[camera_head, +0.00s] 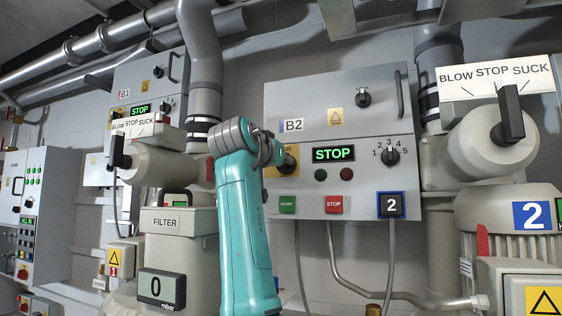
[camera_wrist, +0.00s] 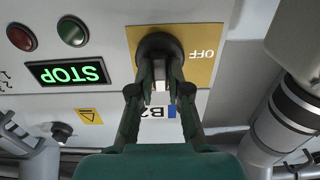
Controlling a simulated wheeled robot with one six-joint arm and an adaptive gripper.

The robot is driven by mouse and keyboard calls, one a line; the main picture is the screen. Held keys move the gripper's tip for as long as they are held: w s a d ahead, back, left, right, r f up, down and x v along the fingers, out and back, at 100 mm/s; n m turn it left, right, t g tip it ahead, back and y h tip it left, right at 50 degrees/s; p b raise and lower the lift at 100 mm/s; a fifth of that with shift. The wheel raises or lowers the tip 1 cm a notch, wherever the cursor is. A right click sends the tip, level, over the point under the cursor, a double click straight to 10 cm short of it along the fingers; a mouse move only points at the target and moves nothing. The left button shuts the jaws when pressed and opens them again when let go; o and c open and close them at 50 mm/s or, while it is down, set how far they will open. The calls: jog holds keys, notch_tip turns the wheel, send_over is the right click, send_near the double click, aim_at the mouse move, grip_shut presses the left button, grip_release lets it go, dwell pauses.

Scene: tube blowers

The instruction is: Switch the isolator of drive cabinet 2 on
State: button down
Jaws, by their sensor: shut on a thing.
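Drive cabinet B2 (camera_head: 300,95) is a grey box on the wall in the middle of the head view, with a green STOP display (camera_head: 333,154). In the wrist view, which is upside down, the black isolator knob (camera_wrist: 160,44) sits on the yellow plate (camera_wrist: 203,76) beside the word OFF. My gripper (camera_wrist: 160,72) is shut on the isolator knob.
Below the display are START (camera_head: 287,204) and STOP (camera_head: 334,204) buttons. A speed knob (camera_head: 391,156) sits right. Blower 2's lever (camera_head: 509,112) points up at STOP. A grey pipe (camera_head: 203,75) and the filter housing (camera_head: 172,221) stand close left of my arm.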

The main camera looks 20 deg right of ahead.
dwell(0.4)
jog(key=c, duration=1.1)
grip_release()
jog(key=shift+s, duration=0.1)
jog(key=v, duration=1.1)
jog(key=shift+s+a, duration=0.25)
jog(key=shift+s, duration=0.05)
jog(key=shift+s+a, duration=0.1)
